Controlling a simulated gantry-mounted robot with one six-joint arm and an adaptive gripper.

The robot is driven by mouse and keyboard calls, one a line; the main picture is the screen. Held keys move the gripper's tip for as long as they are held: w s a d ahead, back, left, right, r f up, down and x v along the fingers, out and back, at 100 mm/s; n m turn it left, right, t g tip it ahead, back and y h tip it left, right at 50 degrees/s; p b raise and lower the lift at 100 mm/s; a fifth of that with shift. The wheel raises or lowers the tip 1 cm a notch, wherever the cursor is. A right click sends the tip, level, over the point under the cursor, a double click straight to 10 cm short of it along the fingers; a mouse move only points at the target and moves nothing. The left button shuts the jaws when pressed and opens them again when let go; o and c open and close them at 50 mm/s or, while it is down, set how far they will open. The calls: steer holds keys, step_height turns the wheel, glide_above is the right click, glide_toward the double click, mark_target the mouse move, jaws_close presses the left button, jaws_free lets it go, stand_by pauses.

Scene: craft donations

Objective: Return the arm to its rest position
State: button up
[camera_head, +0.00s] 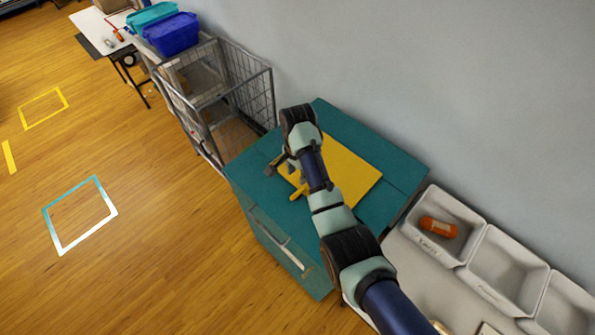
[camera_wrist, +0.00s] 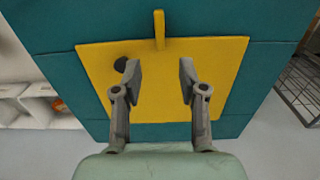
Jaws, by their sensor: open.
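My gripper (camera_head: 285,170) is over the yellow sheet (camera_head: 352,172) on top of the teal cabinet (camera_head: 252,172). In the wrist view my gripper (camera_wrist: 160,72) has its two fingers spread apart, with nothing between them but the yellow surface behind. My arm reaches in from the lower right of the head view and covers part of the sheet. A small yellow bar (camera_head: 298,192) lies at the edge of the sheet; it also shows in the wrist view (camera_wrist: 159,28), ahead of the fingertips. A dark round spot (camera_wrist: 120,64) is beside the left finger, partly hidden.
Grey bins (camera_head: 508,268) stand right of the cabinet, one holding an orange item (camera_head: 438,227). A wire cart (camera_head: 240,85) stands behind left, near blue (camera_head: 171,34) and teal (camera_head: 152,14) containers. A wall runs along the back.

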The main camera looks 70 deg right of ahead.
steer(key=shift+r, duration=0.4)
stand_by(0.3)
